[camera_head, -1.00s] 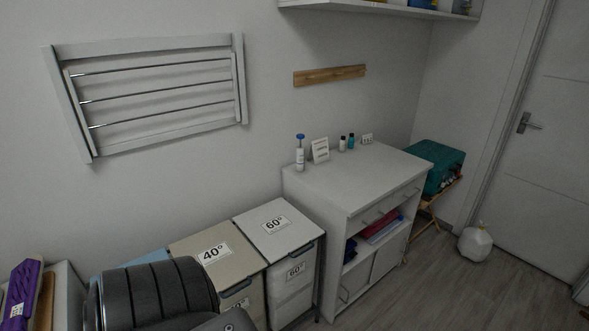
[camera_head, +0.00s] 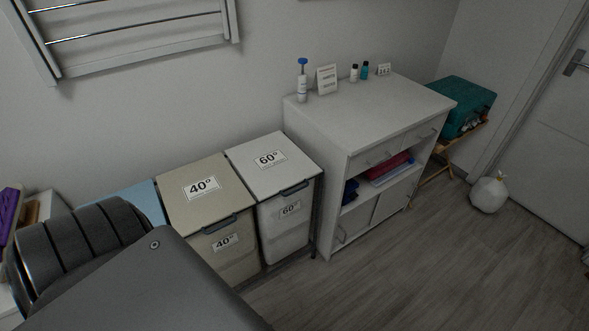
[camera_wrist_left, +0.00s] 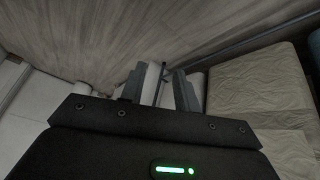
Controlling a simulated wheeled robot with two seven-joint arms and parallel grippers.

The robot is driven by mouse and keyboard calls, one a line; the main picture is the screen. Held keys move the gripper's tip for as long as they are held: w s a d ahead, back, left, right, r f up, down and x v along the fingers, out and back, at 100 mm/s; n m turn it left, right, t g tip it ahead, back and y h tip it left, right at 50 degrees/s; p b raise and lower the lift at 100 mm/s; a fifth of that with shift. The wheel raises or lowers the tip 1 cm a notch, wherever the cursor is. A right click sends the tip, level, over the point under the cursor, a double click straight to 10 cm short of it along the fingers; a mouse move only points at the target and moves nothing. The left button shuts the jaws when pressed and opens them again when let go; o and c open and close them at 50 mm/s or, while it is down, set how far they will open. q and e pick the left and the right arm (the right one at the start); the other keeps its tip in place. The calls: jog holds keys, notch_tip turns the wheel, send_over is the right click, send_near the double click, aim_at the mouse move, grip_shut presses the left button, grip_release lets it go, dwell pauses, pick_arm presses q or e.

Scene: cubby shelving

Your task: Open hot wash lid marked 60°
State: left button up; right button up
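The hot wash bin is white, and its lid (camera_head: 270,162) carries a 60° label. The lid lies flat and shut, with a dark handle (camera_head: 294,188) at its front edge. A second 60° label (camera_head: 289,209) is on the bin's front. In the left wrist view my left gripper (camera_wrist_left: 160,88) has its two fingers apart, with a pale upright shape behind the gap; I cannot tell what it is. My left gripper is not seen in the head view, where my dark arm links fill the lower left. My right gripper is in neither view.
A beige 40° bin (camera_head: 203,186) stands left of the 60° bin, with a blue lid (camera_head: 140,203) beyond it. A white cabinet (camera_head: 375,115) stands close on the right. The wooden floor (camera_head: 400,270) in front is clear. Crumpled beige material (camera_wrist_left: 258,84) shows in the wrist view.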

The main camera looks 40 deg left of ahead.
pick_arm(q)
jog(key=w+a+r+n+t+b, duration=0.1)
jog(key=w+a+n+t+b, duration=0.25)
jog(key=w, duration=0.75)
jog(key=w+a+r+n+t+y+b, duration=0.1)
jog(key=w+a+r+n+t+b, duration=0.45)
jog(key=w+r, duration=0.55)
jog(key=w+a+r+n+t+b, duration=0.1)
jog(key=w+a+r+t+b, duration=0.15)
jog(key=r, duration=0.55)
jog(key=w+a+r+t+b, duration=0.1)
jog(key=a+r+t+b, duration=0.15)
jog(key=r, duration=0.55)
jog(key=w, duration=0.3)
jog(key=w+r, duration=0.1)
jog(key=w, duration=0.2)
jog(key=w+r, duration=0.1)
jog(key=w, duration=0.3)
jog(key=shift+a, duration=0.25)
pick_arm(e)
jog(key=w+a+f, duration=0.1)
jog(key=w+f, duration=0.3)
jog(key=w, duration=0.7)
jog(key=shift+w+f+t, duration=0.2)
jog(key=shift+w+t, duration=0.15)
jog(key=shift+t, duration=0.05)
pick_arm(q)
grip_shut()
